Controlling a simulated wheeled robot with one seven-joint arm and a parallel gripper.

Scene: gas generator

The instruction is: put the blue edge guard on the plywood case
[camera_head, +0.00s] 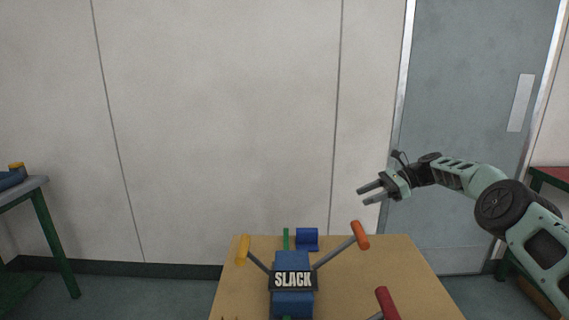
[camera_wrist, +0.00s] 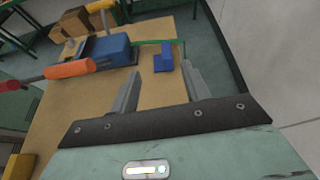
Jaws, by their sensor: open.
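The blue edge guard (camera_head: 307,239) is a small angled blue piece at the back of the plywood case (camera_head: 395,275). It lies to the right of a green strap (camera_head: 286,238) and behind the blue ratchet body marked SLACK (camera_head: 293,283). In the wrist view the edge guard (camera_wrist: 163,61) appears between and beyond my fingertips, apart from them. My gripper (camera_head: 371,196) is open and empty, above and to the right of the case's back edge. In the wrist view my gripper (camera_wrist: 162,80) has both fingers spread over the case top (camera_wrist: 90,120).
Handles stick out from the blue body: a yellow one (camera_head: 243,250), an orange one (camera_head: 360,235) and a red one (camera_head: 387,303). A green-legged table (camera_head: 40,190) stands at the left. A wall and a grey door (camera_head: 475,120) are behind.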

